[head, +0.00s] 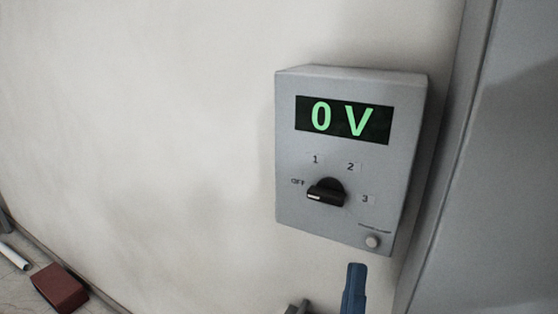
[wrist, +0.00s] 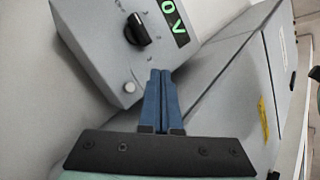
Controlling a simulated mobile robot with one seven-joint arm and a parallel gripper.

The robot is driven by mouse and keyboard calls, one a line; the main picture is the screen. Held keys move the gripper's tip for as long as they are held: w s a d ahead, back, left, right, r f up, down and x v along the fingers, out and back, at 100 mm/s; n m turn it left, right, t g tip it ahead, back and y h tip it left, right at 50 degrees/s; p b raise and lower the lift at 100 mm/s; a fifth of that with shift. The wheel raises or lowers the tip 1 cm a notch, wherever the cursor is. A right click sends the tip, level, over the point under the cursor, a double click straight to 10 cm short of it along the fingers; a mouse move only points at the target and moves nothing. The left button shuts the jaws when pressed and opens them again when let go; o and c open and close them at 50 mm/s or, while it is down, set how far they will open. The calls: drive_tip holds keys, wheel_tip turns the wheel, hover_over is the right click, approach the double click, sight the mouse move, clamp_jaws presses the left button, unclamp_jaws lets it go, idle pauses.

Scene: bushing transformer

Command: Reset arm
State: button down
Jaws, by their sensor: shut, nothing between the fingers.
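My gripper (wrist: 160,76) shows in the wrist view with its two blue fingers pressed together and nothing between them. In the head view a blue fingertip of my gripper (head: 355,275) rises from the bottom edge, just below the control box (head: 300,130). The grey control box is fixed to the wall; it also shows at the upper left of the wrist view (wrist: 90,45). Its display (head: 344,120) reads 0 V in green. Its black knob (head: 326,192) has its white mark toward OFF. A small round button (head: 373,241) sits at its lower right.
A grey cabinet (head: 500,170) stands close to the right of the box; its side with a yellow label (wrist: 263,117) shows in the wrist view. A dark red block (head: 60,288) and a white stick (head: 14,257) lie at the lower left. The wall left of the box is bare.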

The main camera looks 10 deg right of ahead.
drive_tip(key=w+a+r+n+t+y, duration=0.1)
drive_tip(key=w+a+r+n+y, duration=0.15)
drive_tip(key=r+n, duration=0.45)
drive_tip(key=w+a+r+n+t+y, duration=0.1)
drive_tip(key=a+r+n+y, duration=0.3)
drive_tip(key=r, duration=0.5)
drive_tip(key=s+a+r+n+y, duration=0.1)
drive_tip(key=s+a+r+n, duration=0.2)
drive_tip(key=r+n, duration=0.5)
drive_tip(key=s+a+r+n+y, duration=0.2)
drive_tip(key=s+a+r+n, duration=0.1)
drive_tip(key=r+n, duration=0.4)
drive_tip(key=shift+s+a+r+n, duration=0.3)
drive_tip(key=shift+s+r+n, duration=0.05)
drive_tip(key=shift+s+n, duration=0.4)
drive_tip(key=c, duration=1.5)
unclamp_jaws()
drive_tip(key=shift+c, duration=0.2)
